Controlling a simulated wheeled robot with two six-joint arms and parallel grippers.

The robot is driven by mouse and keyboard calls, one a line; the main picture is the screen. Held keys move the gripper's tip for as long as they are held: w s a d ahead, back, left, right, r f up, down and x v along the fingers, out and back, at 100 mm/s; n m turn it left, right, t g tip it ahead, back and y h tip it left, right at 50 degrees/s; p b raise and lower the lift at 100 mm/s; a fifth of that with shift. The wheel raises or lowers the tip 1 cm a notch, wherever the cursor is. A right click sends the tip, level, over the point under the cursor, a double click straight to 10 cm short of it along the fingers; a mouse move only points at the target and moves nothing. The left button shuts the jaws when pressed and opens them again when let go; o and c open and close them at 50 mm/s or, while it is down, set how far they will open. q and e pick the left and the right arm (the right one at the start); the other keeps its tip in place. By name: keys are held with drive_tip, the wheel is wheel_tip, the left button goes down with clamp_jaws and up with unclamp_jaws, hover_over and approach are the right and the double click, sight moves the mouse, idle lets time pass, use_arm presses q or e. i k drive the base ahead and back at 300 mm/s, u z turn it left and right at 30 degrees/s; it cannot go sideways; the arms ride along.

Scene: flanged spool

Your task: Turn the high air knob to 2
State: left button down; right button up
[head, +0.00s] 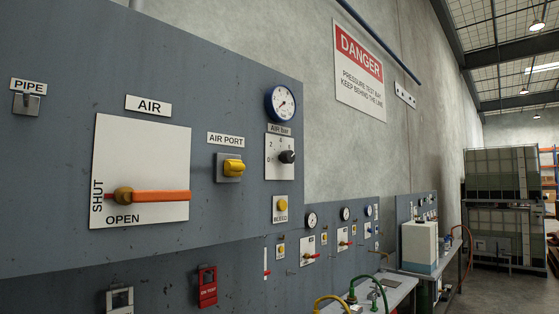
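A black knob (287,156) sits on a white scale plate (280,170) on the grey panel. The plate carries small numbers, with a 0 at lower left and a 2 above it. Which number the knob points to is too small to tell. A label reading "Air bar" (279,129) is above the plate. A round blue-rimmed gauge (281,103) is above that label; its needle reading is unclear. Neither of my grippers is in view.
The panel also has a lever with an orange handle (160,197) lying level on the AIR plate, a yellow AIR PORT knob (234,167), a yellow BLEED button (281,204) and a red tag (207,287). Benches with hoses and a white tank (419,246) stand farther right. Space before the knob looks clear.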

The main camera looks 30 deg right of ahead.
sight(286, 156)
drive_tip(key=k, duration=1)
drive_tip(key=z, duration=1)
drive_tip(key=i, duration=0.75)
drive_tip(key=u, duration=0.45)
drive_tip(key=i, duration=0.65)
drive_tip(key=u, duration=0.55)
